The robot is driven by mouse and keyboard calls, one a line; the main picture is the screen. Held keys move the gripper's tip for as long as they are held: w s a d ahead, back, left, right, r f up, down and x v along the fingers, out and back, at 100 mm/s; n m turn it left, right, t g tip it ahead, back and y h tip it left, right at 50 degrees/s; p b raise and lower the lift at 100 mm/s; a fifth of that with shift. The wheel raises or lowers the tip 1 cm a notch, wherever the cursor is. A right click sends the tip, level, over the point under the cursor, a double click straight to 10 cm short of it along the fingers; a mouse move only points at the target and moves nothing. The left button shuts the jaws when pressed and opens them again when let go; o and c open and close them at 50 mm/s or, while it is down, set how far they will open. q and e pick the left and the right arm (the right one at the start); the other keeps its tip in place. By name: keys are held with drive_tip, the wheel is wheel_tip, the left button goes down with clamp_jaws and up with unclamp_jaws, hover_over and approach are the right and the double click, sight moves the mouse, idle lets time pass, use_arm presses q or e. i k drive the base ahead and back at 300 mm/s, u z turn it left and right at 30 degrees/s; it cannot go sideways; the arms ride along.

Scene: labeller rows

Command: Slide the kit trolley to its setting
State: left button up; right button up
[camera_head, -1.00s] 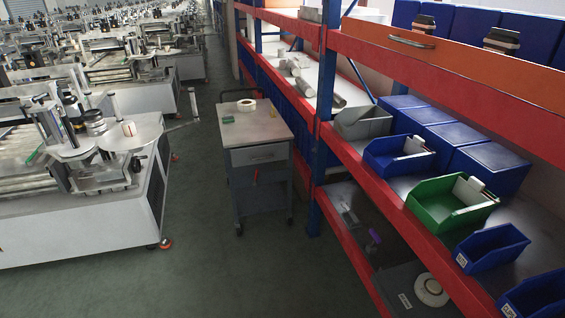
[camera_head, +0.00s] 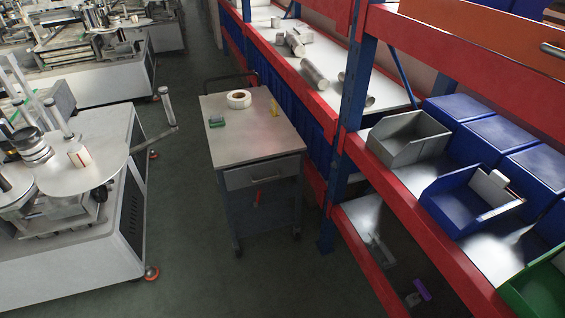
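The kit trolley (camera_head: 252,140) stands on the green floor in the middle of the head view, close beside the shelving rack. It has a pale flat top, a drawer with a handle, dark legs on castors, and a dark push handle at its far end. A white tape roll (camera_head: 239,99), a small green item (camera_head: 216,121) and a small yellow item (camera_head: 276,108) lie on its top. Something red (camera_head: 258,197) shows below the drawer. No marked setting for the trolley can be made out. Neither of my grippers is in view.
A red and blue rack (camera_head: 349,100) with bins runs along the right. A grey bin (camera_head: 408,139) and a blue bin (camera_head: 470,199) sit on its middle shelf. A labelling machine (camera_head: 75,240) stands at left. The floor (camera_head: 200,280) before the trolley is clear.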

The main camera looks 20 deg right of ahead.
sight(250, 134)
drive_tip(key=i, duration=1.75)
drive_tip(key=z, duration=0.05)
